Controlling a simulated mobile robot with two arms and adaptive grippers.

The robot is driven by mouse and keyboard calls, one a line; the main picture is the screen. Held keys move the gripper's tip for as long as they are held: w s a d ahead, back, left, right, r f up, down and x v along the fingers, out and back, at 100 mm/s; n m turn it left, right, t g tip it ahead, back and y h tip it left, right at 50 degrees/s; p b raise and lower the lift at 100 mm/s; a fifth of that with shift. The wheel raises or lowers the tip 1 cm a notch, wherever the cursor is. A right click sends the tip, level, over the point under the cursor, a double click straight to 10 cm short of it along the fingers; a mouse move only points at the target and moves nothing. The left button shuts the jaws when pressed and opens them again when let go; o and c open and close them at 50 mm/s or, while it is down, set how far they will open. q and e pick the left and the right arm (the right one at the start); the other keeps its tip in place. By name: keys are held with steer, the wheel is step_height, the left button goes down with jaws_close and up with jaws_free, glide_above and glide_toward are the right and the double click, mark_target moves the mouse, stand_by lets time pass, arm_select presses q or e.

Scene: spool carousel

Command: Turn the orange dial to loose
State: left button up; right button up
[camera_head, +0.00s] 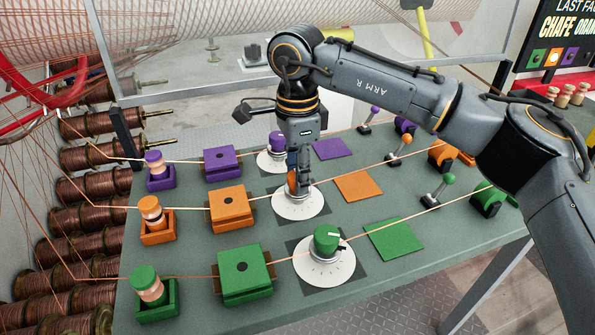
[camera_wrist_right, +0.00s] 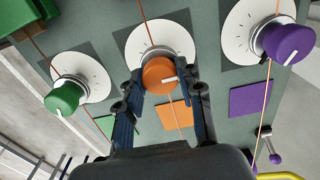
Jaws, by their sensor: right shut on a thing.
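The orange dial (camera_wrist_right: 160,76) stands at the centre of a white scale plate (camera_head: 298,208) in the middle row of the table. My right gripper (camera_head: 297,178) points straight down over it. In the right wrist view its two fingers (camera_wrist_right: 165,88) lie on either side of the orange knob, shut on it. The knob's white pointer line shows in that view and points to the right. In the head view the fingers hide most of the knob. Scale markings are too small to read. My left gripper is not in view.
A green dial (camera_head: 326,240) stands nearer and a purple dial (camera_head: 277,143) farther back, close to my gripper. Copper wires run across the table through coloured boxes, such as the orange box (camera_head: 231,208). Small levers stand at right, including an orange-knobbed lever (camera_head: 402,145).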

stand_by(0.3)
steer(key=o, duration=1.2)
steer(key=shift+c, duration=0.2)
step_height(320, 180, up, 12)
